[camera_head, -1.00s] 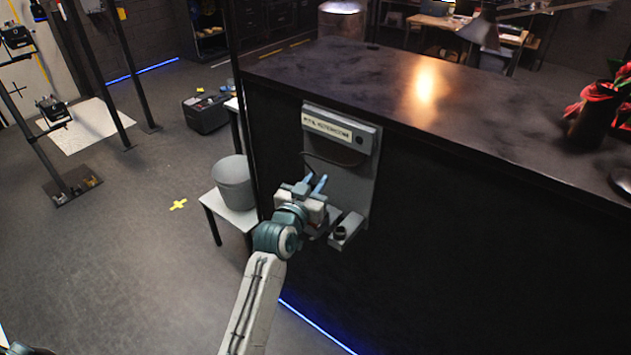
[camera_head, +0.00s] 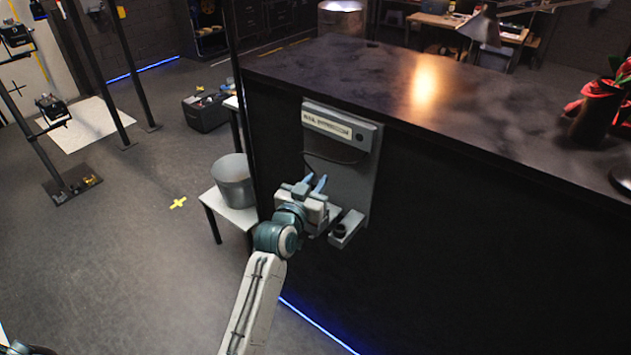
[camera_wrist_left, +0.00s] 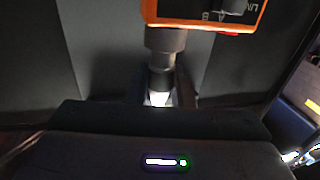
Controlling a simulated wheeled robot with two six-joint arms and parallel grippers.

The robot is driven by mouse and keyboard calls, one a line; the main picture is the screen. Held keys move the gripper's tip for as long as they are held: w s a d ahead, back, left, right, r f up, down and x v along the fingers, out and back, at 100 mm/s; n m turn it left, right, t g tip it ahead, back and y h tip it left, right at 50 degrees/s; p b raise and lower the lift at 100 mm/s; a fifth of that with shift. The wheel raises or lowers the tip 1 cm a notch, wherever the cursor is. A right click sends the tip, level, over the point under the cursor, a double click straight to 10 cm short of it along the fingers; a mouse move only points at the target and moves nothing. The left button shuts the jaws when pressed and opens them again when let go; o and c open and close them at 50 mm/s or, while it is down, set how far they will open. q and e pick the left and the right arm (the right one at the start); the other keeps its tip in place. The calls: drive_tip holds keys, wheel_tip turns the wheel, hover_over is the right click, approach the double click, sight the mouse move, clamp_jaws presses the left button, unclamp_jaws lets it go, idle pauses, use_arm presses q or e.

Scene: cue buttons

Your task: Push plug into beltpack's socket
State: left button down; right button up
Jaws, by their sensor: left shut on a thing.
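My left gripper (camera_head: 311,184) is in front of the grey panel on the side of the dark counter. In the left wrist view it is shut on the plug (camera_wrist_left: 162,62), a dark and grey cylinder. The beltpack (camera_wrist_left: 205,14), orange-edged with a dark face and white letters, is at the top of that view. The plug's upper end meets or overlaps the beltpack's lower edge. The socket is hidden, and I cannot tell whether the plug is in it. In the head view my gripper hides the plug and beltpack. My right gripper is not in view.
The grey panel (camera_head: 358,185) carries a labelled hood (camera_head: 340,128), a thin dark cable and a small bracket (camera_head: 346,228) with a black round piece. A grey bucket (camera_head: 234,182) stands on a white stool to the left. The counter top (camera_head: 400,85) overhangs above.

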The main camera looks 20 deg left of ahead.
use_arm(q)
drive_tip(key=shift+f, duration=0.35)
idle(0.4)
drive_tip(key=c, duration=1.2)
unclamp_jaws()
drive_tip(key=shift+s, duration=0.1)
